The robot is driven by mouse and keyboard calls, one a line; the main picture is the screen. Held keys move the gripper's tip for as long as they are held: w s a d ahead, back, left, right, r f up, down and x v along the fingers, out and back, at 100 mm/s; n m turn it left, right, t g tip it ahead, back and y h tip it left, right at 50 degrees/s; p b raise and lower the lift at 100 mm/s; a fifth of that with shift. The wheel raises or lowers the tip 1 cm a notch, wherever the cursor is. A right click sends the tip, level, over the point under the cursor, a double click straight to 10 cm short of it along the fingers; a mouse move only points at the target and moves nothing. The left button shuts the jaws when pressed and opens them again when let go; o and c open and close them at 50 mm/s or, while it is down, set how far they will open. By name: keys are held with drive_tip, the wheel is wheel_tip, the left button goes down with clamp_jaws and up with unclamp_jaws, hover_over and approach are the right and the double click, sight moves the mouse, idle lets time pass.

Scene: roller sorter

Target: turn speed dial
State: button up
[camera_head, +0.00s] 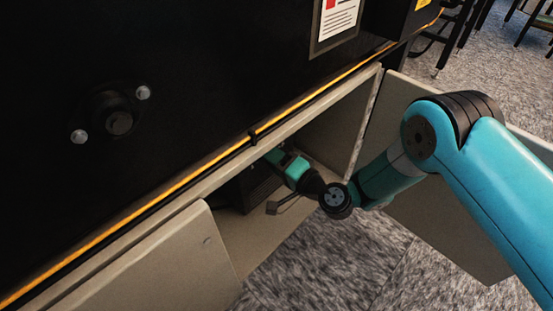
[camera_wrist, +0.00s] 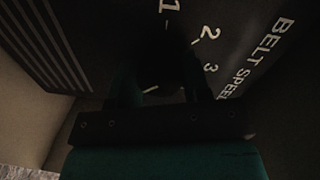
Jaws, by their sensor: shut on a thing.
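The dark control box (camera_head: 252,188) sits inside the open cabinet under the machine. In the wrist view its dark face carries the white label "BELT SPEED" (camera_wrist: 262,60), partly cut off, and the numbers 1, 2 and 3 (camera_wrist: 210,68). The speed dial (camera_wrist: 165,55) is a very dark shape beside the numbers, mostly lost in shadow. My gripper (camera_wrist: 163,75) is shut on the dial, its fingers on either side of it. Where the dial points is too dark to tell. In the head view my wrist reaches into the cabinet and the fingertips are hidden.
The cabinet has a beige door (camera_head: 165,262) at the left and another open door (camera_head: 440,225) behind my arm at the right. The machine's black wall with an orange strip (camera_head: 190,184) overhangs the opening. Grey carpet (camera_head: 330,270) lies in front.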

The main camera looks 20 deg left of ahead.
drive_tip(key=shift+s+f, duration=0.1)
idle(0.4)
drive_tip(key=o, duration=0.9)
